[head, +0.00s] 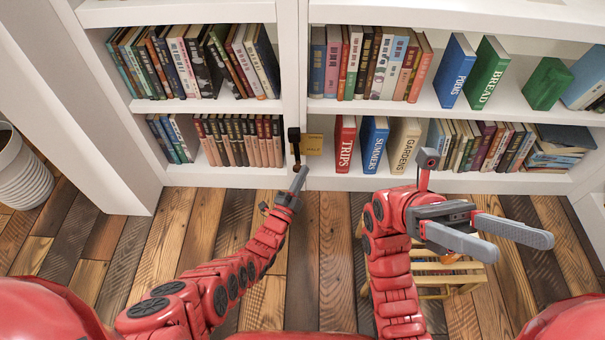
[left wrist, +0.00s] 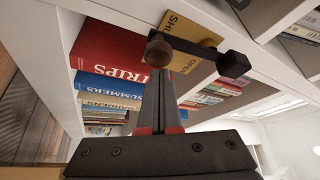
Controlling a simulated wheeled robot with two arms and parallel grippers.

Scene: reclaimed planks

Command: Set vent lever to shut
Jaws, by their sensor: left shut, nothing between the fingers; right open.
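The vent lever has a dark square end (head: 293,134), a dark arm and a round brown knob (head: 297,166) hanging at its lower end, on the white shelf upright. A yellow plate (head: 314,144) sits right beside it. In the left wrist view the plate (left wrist: 190,38) shows part of "SHUT" and "OPEN", and the lever arm (left wrist: 195,50) runs from the knob to the dark end. My left gripper (head: 301,172) is shut and empty, its tips at the knob; I cannot tell whether they touch. My right gripper (head: 523,244) is open and empty, far to the right.
Books fill the white shelves, including the red TRIPS book (head: 345,145) just right of the plate. A small wooden slatted piece (head: 440,272) stands under my right gripper. A white ribbed pot (head: 22,175) is at far left. The plank floor before the shelf is otherwise clear.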

